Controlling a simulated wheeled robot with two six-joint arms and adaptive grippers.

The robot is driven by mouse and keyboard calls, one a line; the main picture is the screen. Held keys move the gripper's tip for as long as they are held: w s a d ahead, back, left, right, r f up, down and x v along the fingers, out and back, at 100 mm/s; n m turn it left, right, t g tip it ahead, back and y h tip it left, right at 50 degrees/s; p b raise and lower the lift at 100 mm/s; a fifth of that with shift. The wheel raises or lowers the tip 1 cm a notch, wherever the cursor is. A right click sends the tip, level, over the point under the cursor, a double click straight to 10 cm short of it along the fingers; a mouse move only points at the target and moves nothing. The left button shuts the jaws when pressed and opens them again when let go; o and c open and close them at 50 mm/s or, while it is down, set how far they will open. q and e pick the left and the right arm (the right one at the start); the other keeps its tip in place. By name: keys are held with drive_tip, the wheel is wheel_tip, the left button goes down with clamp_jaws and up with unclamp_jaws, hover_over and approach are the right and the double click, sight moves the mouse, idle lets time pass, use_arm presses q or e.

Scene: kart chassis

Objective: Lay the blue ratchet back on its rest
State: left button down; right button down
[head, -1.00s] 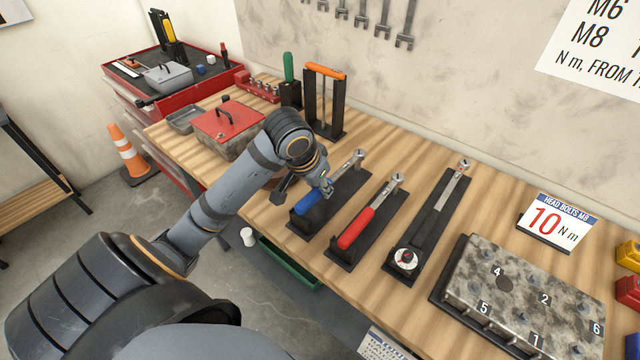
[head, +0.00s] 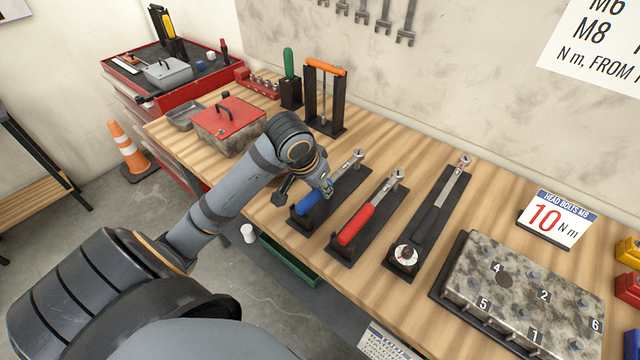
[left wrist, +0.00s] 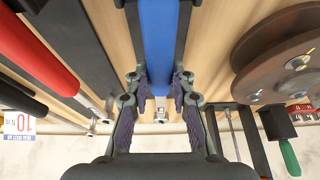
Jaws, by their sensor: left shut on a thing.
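The blue ratchet (head: 308,201) lies along its black rest (head: 298,222) on the wooden bench in the head view, its metal head towards the wall. My left gripper (head: 327,188) is over it, shut on the ratchet. In the left wrist view the blue handle (left wrist: 158,40) runs between the two fingers of my left gripper (left wrist: 160,92). The handle appears in line with the rest; I cannot tell whether it touches it fully. My right gripper is not in view.
A red ratchet (head: 356,226) on its rest and a torque wrench (head: 430,215) lie to the right. An engine head (head: 520,290) with numbered bolts is further right. A red-lidded box (head: 228,122) and a driver stand (head: 338,122) are behind.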

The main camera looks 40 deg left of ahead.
use_arm(q)
drive_tip(key=c, duration=1.1)
unclamp_jaws()
drive_tip(key=shift+f, duration=0.1)
drive_tip(key=shift+s+r, duration=0.15)
drive_tip(key=shift+r, duration=0.25)
drive_tip(key=shift+v, duration=5.6)
wheel_tip(320, 180, up, 10)
drive_tip(key=p, duration=1)
